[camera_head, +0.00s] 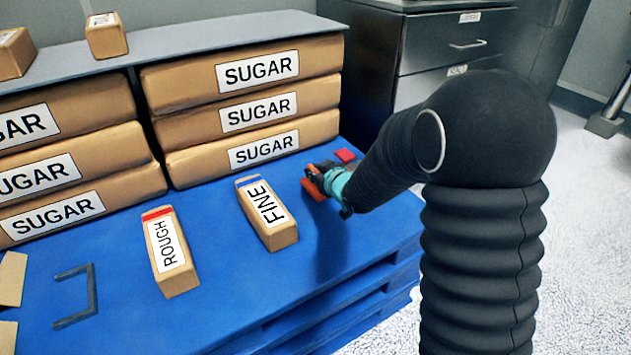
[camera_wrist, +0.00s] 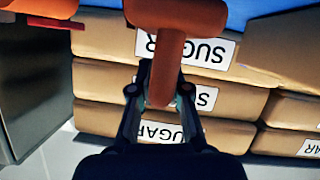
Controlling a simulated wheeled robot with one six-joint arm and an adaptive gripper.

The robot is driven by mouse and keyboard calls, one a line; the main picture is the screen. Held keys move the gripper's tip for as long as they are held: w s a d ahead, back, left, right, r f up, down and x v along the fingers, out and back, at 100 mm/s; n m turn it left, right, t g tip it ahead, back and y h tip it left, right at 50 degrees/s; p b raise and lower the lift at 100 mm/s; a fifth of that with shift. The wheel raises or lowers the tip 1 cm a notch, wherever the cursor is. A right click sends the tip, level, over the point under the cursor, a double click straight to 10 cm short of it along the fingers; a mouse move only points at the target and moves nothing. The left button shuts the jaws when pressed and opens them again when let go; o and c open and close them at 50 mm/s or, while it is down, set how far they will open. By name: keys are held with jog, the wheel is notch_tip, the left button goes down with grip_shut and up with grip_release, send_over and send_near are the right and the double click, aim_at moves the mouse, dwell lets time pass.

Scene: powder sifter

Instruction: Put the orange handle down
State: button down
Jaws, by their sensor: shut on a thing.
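The orange handle (camera_head: 313,184) is at the right part of the blue pallet top, beside the FINE box. My gripper (camera_head: 326,180) is shut on it, with the arm reaching in from the right. In the wrist view the orange handle (camera_wrist: 178,30) is T-shaped, with its stem running down between the two dark fingers of my gripper (camera_wrist: 162,95). I cannot tell whether the handle touches the blue surface.
A FINE box (camera_head: 268,214) and a ROUGH box (camera_head: 170,252) stand on the blue pallet (camera_head: 215,300). SUGAR sacks (camera_head: 250,105) are stacked behind. A red block (camera_head: 345,155) lies just behind my gripper. A dark bracket (camera_head: 88,290) lies at the left.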

jog(key=shift+f, duration=1.35)
jog(key=shift+f+b, duration=0.1)
jog(key=shift+b, duration=0.2)
jog(key=c, duration=1.1)
grip_release()
jog(key=shift+c, duration=0.2)
